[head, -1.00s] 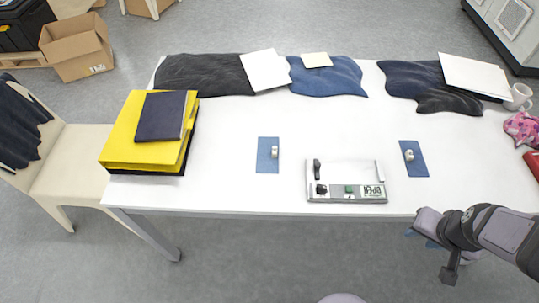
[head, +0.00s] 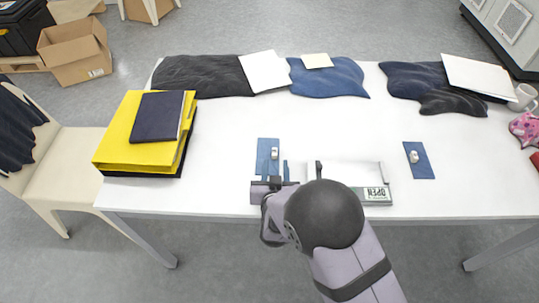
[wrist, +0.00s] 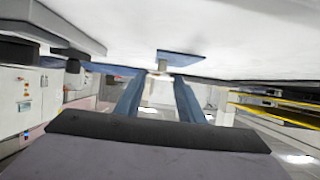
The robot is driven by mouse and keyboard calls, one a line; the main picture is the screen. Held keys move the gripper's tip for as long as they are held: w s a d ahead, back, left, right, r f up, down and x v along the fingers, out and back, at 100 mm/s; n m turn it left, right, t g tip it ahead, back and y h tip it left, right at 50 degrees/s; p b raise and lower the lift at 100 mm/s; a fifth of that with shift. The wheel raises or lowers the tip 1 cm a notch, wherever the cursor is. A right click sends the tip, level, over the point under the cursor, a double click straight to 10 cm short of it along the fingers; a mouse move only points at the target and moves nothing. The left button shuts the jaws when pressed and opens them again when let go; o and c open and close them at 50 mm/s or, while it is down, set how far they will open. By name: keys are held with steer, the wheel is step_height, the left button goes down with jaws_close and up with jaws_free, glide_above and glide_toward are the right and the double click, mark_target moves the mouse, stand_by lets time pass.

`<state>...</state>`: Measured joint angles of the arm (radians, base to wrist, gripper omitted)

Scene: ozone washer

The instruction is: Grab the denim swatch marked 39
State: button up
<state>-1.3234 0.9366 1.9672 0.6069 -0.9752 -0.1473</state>
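Two small blue denim swatches lie on the white table, the left one (head: 264,146) and the right one (head: 414,168). Each bears a small pale, upright piece. No number is legible on either, so I cannot tell which is marked 39. My gripper (head: 272,173) is at the near end of the left swatch, its blue fingers spread apart. In the wrist view the fingers (wrist: 160,80) are open and empty, with a swatch (wrist: 188,56) and its pale piece just beyond the tips. My arm partly hides the swatch's near end in the head view.
The washer tray (head: 350,172) with an "OPEN" label stands just right of my gripper, partly hidden by my arm. Yellow binders (head: 128,153) with a dark notebook (head: 158,115) lie at left. Dark and blue cloths (head: 330,78) line the back edge. The table's middle is clear.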

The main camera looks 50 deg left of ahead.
mark_target(275, 152)
steer(key=shift+s, duration=0.2)
steer(key=shift+x, duration=1.2)
steer(key=shift+w+a+p, duration=0.3)
steer(key=shift+a+p, duration=0.1)
steer(key=shift+p, duration=0.1)
steer(key=p+x, duration=0.1)
steer(key=x, duration=0.1)
steer(key=shift+w+a, duration=0.25)
steer(key=shift+w, duration=0.05)
steer(key=shift+x, duration=0.75)
steer(key=shift+c, duration=0.3)
jaws_close()
